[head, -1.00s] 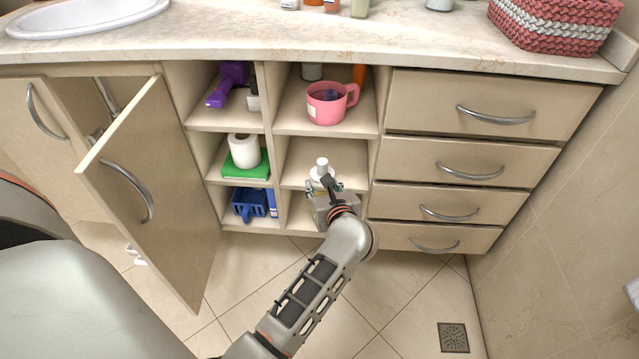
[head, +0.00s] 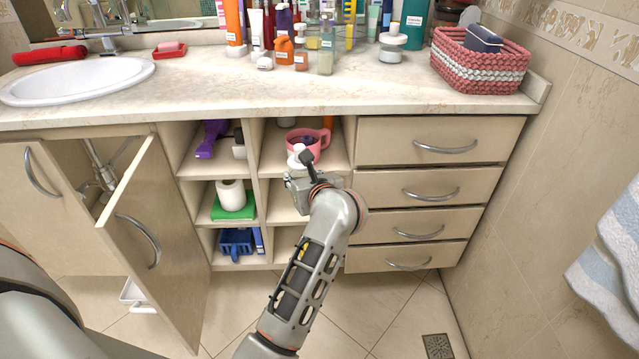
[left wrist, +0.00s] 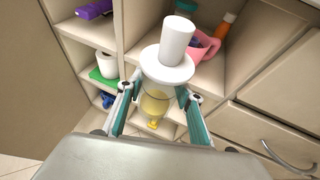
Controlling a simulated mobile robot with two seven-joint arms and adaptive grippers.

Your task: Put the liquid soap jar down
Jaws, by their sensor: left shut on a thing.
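The liquid soap jar shows in the left wrist view (left wrist: 155,100) as a clear body with yellowish contents and a wide white cap with a white top. In the head view only its white top (head: 296,156) shows clearly; the body is hidden by my gripper. My left gripper (head: 300,178) is shut on the jar and holds it roughly upright in front of the open shelves. Its fingers (left wrist: 157,92) lie on both sides of the jar in the left wrist view. My right gripper is not in view.
The upper right compartment behind the jar holds a pink mug (head: 318,141). The countertop (head: 200,95) has free room between the sink (head: 75,80) and several bottles. A woven basket (head: 480,65) stands at right. An open cabinet door (head: 155,245) sticks out at left.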

